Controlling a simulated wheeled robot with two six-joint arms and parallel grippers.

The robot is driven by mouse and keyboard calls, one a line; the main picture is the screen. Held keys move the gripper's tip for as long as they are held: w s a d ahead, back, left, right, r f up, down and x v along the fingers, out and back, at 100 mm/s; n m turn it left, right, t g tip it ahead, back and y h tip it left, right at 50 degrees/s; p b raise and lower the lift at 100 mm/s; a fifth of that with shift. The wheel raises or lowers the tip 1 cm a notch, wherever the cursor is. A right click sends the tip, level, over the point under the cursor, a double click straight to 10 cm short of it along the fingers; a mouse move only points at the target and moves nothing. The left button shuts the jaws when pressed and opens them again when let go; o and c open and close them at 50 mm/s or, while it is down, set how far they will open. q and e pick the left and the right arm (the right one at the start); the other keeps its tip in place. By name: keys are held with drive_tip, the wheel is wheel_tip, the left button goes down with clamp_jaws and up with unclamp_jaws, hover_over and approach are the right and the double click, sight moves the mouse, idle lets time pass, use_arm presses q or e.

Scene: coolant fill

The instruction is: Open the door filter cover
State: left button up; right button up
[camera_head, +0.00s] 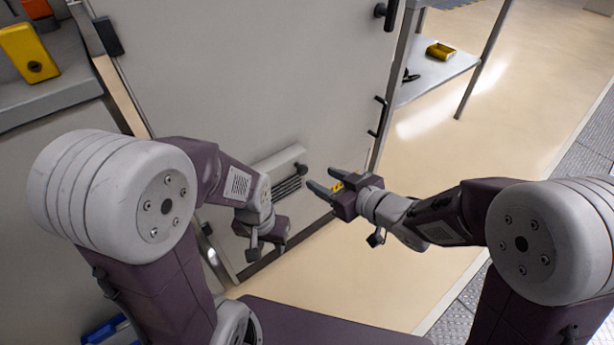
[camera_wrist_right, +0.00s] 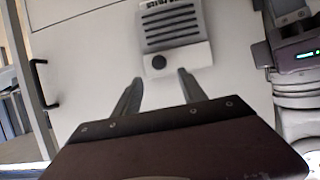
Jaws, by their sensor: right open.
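The door filter cover (camera_head: 272,166) is a pale grey panel with dark slots, low on the large grey door (camera_head: 260,80). In the right wrist view the cover (camera_wrist_right: 168,22) shows several dark slots and a round dark knob (camera_wrist_right: 158,62) at its near end; it looks flat against the door. My right gripper (camera_head: 319,180) is open and empty, its fingers pointing at the cover's knob end. In the wrist view its fingertips (camera_wrist_right: 159,78) lie either side of the knob, apparently short of it. My left gripper (camera_head: 268,232) hangs left of and below the cover; its fingers are unclear.
Dark handles (camera_head: 377,117) line the door's right edge. A grey bench (camera_head: 45,90) with a yellow box (camera_head: 28,53) is at left. The beige floor (camera_head: 350,270) is clear.

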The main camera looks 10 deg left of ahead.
sight(304, 170)
drive_tip(key=b+x, duration=0.1)
drive_tip(key=x, duration=0.1)
drive_tip(key=b+x, duration=0.1)
drive_tip(key=x, duration=0.1)
drive_tip(key=b+x, duration=0.1)
drive_tip(key=x, duration=0.2)
drive_tip(key=shift+s+f+b, duration=0.1)
drive_tip(key=shift+f+b, duration=0.25)
drive_tip(key=shift+w+a, duration=0.45)
clamp_jaws()
idle(0.5)
